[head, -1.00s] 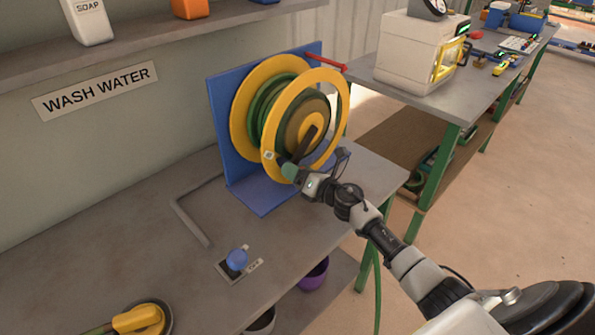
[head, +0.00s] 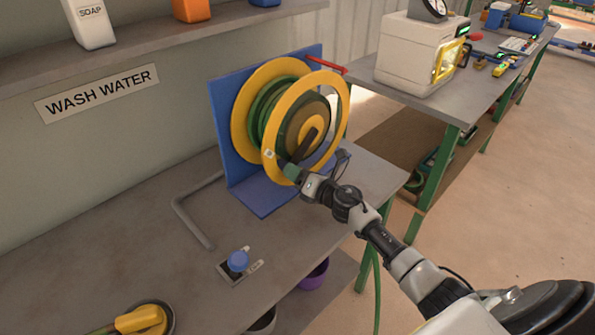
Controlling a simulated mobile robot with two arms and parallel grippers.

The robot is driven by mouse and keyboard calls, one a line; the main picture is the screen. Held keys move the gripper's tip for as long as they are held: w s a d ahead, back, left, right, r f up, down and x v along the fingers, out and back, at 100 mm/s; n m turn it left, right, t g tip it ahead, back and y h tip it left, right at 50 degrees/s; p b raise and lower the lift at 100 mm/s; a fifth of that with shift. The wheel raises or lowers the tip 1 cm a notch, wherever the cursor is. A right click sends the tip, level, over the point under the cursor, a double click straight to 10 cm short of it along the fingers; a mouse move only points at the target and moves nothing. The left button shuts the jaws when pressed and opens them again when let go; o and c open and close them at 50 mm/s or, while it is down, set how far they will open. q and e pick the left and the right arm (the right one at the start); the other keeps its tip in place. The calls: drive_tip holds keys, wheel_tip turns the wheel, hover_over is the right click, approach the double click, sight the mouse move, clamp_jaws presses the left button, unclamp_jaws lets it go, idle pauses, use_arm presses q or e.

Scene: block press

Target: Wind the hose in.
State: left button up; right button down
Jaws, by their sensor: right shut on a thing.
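The hose reel stands on the bench, with yellow round flanges (head: 241,125) on a blue upright bracket (head: 224,135). Green hose (head: 262,105) lies wound in coils between the flanges. A dark crank arm (head: 303,146) points down and left across the reel's front. My right gripper (head: 291,172) is at the low end of this crank, shut on its handle, which the fingers mostly hide. A green length of hose (head: 376,290) hangs down past the bench's right edge. My left gripper is not in view.
A blue knob (head: 238,261) on a small plate and a bent grey pipe (head: 190,213) are on the bench left of the reel. A yellow fitting (head: 140,320) lies at lower left. A cream machine (head: 412,52) stands on the table behind. The bench's left middle is clear.

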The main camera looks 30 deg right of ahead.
sight(284, 127)
drive_tip(key=shift+a+r+m+p, duration=0.25)
drive_tip(key=shift+r+m+p, duration=0.15)
drive_tip(key=shift+r, duration=0.15)
drive_tip(key=r+m+p, duration=0.1)
drive_tip(key=a+r+m+p, duration=0.1)
drive_tip(key=m+p, duration=0.1)
drive_tip(key=r+m+p, duration=0.1)
drive_tip(key=r+p, duration=0.1)
drive_tip(key=shift+s+a, duration=0.3)
drive_tip(key=shift+a, duration=0.05)
wheel_tip(284, 127, up, 5)
drive_tip(key=m+p, duration=0.5)
drive_tip(key=m, duration=0.1)
drive_tip(key=shift+w+d+r+m+t+p, duration=0.1)
drive_tip(key=shift+d+r+m+t+p, duration=0.1)
drive_tip(key=shift+r+m+p, duration=0.35)
drive_tip(key=shift+d+r+m+t+p, duration=0.1)
drive_tip(key=shift+r+m+t+p, duration=0.1)
drive_tip(key=shift+r+m+p, duration=0.3)
drive_tip(key=shift+w+d+r+m+p, duration=0.1)
drive_tip(key=shift+d+r+m+p, duration=0.2)
drive_tip(key=shift+r+m+p, duration=0.4)
drive_tip(key=shift+f, duration=0.25)
drive_tip(key=c, duration=0.7)
unclamp_jaws()
drive_tip(key=shift+d, duration=0.1)
drive_tip(key=shift+o, duration=0.2)
